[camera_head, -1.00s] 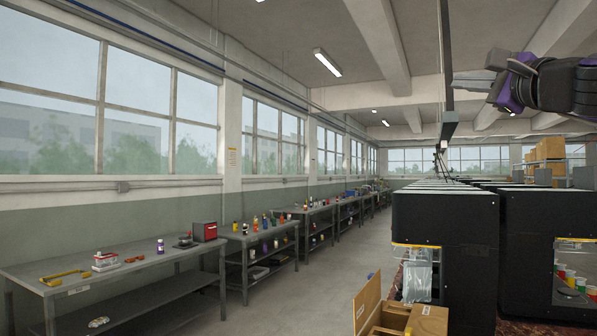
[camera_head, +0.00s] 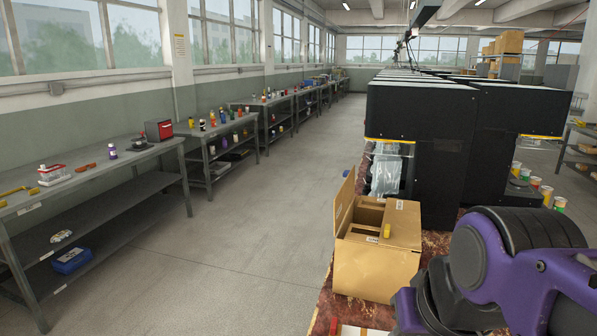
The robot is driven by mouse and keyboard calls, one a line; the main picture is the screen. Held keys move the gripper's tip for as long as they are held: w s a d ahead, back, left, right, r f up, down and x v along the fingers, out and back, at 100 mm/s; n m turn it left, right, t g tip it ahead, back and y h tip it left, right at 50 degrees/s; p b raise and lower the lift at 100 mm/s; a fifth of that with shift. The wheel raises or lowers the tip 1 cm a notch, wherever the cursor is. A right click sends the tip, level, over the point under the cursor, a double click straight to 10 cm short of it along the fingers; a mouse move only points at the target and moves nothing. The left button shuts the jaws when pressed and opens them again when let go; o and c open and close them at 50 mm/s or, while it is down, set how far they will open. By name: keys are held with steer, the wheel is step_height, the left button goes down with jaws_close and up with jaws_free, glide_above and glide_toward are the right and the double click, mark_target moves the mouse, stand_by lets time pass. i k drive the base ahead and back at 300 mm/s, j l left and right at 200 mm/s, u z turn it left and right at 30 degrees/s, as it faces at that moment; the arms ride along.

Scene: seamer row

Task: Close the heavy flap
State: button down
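A brown cardboard box (camera_head: 372,272) stands on the reddish-brown worktop, left of my arm. One flap (camera_head: 345,202) on its left side stands up and tilts outward. The box's top is partly open, with dark gaps between inner cardboard parts. A panel with a white label covers the right part, and a small yellow item (camera_head: 387,231) is at its front. Which part is the heavy flap I cannot tell for sure. My purple and black arm fills the lower right and is apart from the standing flap in the picture. My gripper is out of view.
Black machines (camera_head: 420,112) stand in a row behind the box, one with a clear bag (camera_head: 386,172) hanging at its front. Several cups stand at the right. Grey workbenches (camera_head: 95,173) line the left wall. The aisle floor (camera_head: 235,235) between is clear.

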mark_target(341, 201)
steer(key=i+j+z, duration=0.25)
steer(key=j, duration=0.2)
steer(key=j+z, duration=0.25)
steer(key=j, duration=0.25)
steer(key=i+j+z, duration=0.2)
steer(key=j, duration=0.3)
steer(key=j+z, duration=0.25)
steer(key=j, duration=0.3)
steer(key=j+z, duration=0.15)
steer(key=j, duration=0.55)
steer(key=k+j+z, duration=0.15)
steer(key=j, duration=0.55)
steer(key=i+j+z, duration=0.1)
steer(key=j, duration=0.3)
steer(key=i+j+z, duration=0.15)
steer(key=j, duration=0.3)
steer(key=i+j+z, duration=0.1)
steer(key=j, duration=0.25)
steer(key=i+j+z, duration=0.15)
steer(key=i+j, duration=0.15)
steer(key=i, duration=0.2)
steer(key=z, duration=0.05)
